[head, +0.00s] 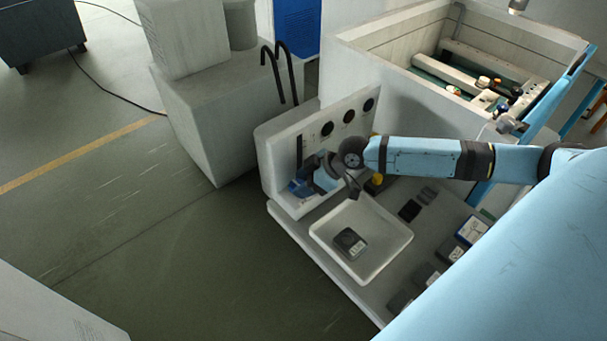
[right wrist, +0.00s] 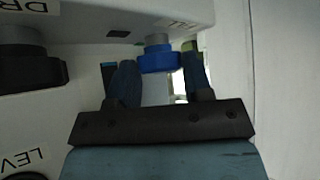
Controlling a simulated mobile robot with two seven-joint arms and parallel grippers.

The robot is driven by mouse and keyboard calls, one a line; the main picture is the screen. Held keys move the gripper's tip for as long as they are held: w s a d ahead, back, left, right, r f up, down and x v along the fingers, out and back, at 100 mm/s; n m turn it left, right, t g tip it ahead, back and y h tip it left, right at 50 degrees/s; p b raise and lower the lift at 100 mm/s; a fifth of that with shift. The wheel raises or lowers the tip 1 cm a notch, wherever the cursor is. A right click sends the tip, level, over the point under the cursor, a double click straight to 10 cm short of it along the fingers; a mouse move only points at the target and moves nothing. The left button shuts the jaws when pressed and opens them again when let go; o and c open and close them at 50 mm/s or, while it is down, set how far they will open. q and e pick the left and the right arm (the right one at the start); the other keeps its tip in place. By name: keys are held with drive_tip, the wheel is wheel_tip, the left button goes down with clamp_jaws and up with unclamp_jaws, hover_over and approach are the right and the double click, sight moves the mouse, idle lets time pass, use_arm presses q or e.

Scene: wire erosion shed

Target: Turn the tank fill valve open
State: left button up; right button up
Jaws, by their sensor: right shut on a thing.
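The tank fill valve shows in the right wrist view as a blue knob (right wrist: 158,60) on a grey stem, under an upside-down label of which "FI" can be read. My right gripper (right wrist: 160,85) is shut on this blue knob, with one dark blue finger on each side. In the head view my right gripper (head: 308,182) reaches the lower front of the white upright panel (head: 275,158), and the gripper and wrist largely hide the knob there. My left gripper is not in view.
A dark knob (right wrist: 30,68) labelled "DR" sits left of the valve in the right wrist view. A white tray (head: 385,262) holding a dark box (head: 350,243) stands below the wrist. An open white tank (head: 385,40) stands behind.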

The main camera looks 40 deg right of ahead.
idle(0.4)
drive_tip(key=o, duration=0.6)
drive_tip(key=shift+o, duration=0.2)
drive_tip(key=shift+s+d+r, duration=0.2)
drive_tip(key=shift+d+r, duration=0.1)
drive_tip(key=shift+d, duration=0.05)
drive_tip(key=b+v, duration=0.2)
drive_tip(key=v, duration=1)
drive_tip(key=shift+s+d+r, duration=0.15)
drive_tip(key=shift+d+r, duration=0.05)
drive_tip(key=shift+r, duration=0.1)
